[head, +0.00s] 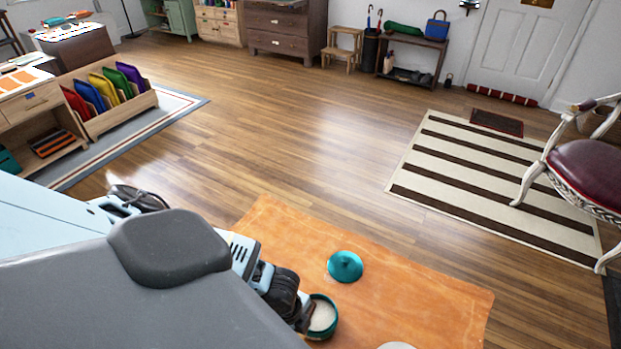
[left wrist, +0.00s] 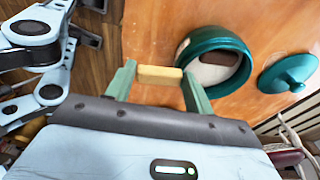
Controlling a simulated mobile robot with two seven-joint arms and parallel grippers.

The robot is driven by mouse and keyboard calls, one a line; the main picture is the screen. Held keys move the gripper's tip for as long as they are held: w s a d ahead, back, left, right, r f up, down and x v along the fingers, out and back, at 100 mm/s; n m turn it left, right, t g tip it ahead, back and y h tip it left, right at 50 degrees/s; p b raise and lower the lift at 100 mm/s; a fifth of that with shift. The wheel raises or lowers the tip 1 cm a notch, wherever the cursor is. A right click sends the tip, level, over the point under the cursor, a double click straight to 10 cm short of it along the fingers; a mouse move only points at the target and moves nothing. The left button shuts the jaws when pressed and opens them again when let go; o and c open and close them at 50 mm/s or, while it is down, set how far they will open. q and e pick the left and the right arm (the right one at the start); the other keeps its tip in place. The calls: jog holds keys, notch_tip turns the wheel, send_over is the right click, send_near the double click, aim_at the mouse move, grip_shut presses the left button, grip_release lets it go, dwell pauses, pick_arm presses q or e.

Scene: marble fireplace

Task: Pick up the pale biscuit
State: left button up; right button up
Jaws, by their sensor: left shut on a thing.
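The pale biscuit (left wrist: 158,76) is a small yellowish bar between the two green fingers of my left gripper (left wrist: 157,84) in the left wrist view. The gripper is shut on it, above the orange surface. Beside it is an open teal pot (left wrist: 244,77) with a pale inside and a dark brown piece (left wrist: 215,51) in it. The pot also shows in the head view (head: 333,325). In the head view my arm hides the left gripper and the biscuit. My right gripper is in neither view.
A teal lid (head: 345,267) lies beside the pot on the orange top (head: 420,300). A white round thing (head: 397,346) is cut off at the bottom edge. A wooden file rack (head: 118,110) stands at left, a striped rug (head: 480,175) and chair at right. The middle floor is clear.

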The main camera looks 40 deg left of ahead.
pick_arm(q)
jog(key=s, duration=0.7)
jog(key=shift+s+a+r, duration=0.1)
jog(key=shift+a+r, duration=0.1)
jog(key=shift+r, duration=0.1)
